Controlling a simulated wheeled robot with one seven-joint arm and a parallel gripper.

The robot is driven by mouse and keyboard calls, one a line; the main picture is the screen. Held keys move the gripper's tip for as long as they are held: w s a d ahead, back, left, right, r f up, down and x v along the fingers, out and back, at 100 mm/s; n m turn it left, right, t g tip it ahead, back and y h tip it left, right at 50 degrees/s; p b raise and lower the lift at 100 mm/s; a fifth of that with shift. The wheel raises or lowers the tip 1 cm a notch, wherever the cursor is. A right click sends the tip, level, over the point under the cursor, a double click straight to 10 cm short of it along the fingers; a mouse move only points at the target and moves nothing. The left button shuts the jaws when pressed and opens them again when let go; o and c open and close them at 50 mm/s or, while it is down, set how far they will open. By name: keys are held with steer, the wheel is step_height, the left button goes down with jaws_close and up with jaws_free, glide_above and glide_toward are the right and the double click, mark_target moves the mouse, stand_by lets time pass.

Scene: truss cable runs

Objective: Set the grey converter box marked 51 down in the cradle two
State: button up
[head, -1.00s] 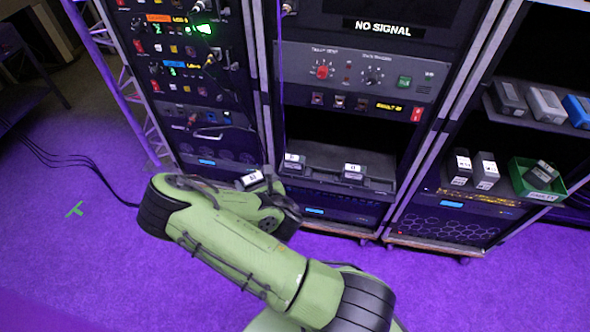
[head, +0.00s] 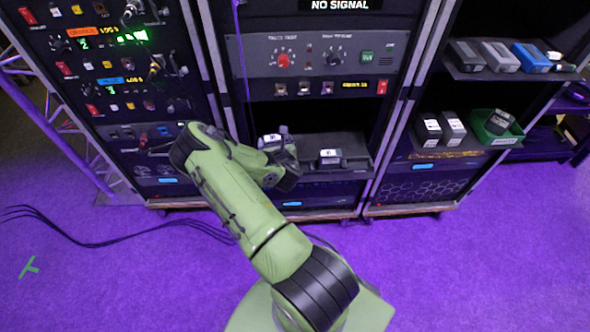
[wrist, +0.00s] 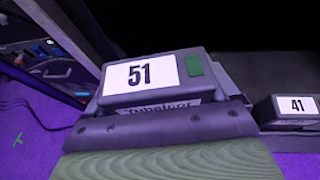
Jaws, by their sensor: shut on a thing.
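The grey converter box marked 51 (wrist: 151,76) fills the middle of the wrist view, label up, with a green patch beside the number. My gripper (wrist: 163,112) is shut on it. In the head view my gripper (head: 277,158) is at the left part of the rack shelf, by a white-labelled box too small to read. A dark box marked 41 (wrist: 293,110) is to the right of box 51 in the wrist view. A white-labelled box (head: 329,157) sits farther right on the shelf. No cradle numbers are readable, and I cannot tell whether box 51 touches a cradle.
The right rack holds several boxes on its upper shelf (head: 470,72), and two grey boxes (head: 440,129) beside a green bin (head: 497,128) below. The left rack has cables and lit panels (head: 110,60). Black cables (head: 110,240) lie on the open purple floor.

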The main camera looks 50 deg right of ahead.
steer(key=s+d+f+m+g+h, duration=0.1)
steer(key=s+d+m+h, duration=0.1)
steer(key=s+d, duration=0.35)
steer(key=f+b, duration=0.2)
steer(key=f, duration=0.1)
steer(key=f+b, duration=0.2)
steer(key=f, duration=0.2)
steer(key=w+d+f+b, duration=0.1)
steer(key=f+b, duration=0.2)
steer(key=shift+d+f, duration=0.1)
steer(key=shift+f, duration=0.05)
steer(key=o, duration=0.8)
steer(key=shift+f, duration=0.1)
steer(key=shift+o, duration=1.1)
steer(key=shift+r, duration=0.25)
steer(key=b+v, duration=0.5)
steer(key=v, duration=0.7)
steer(key=shift+r, duration=0.25)
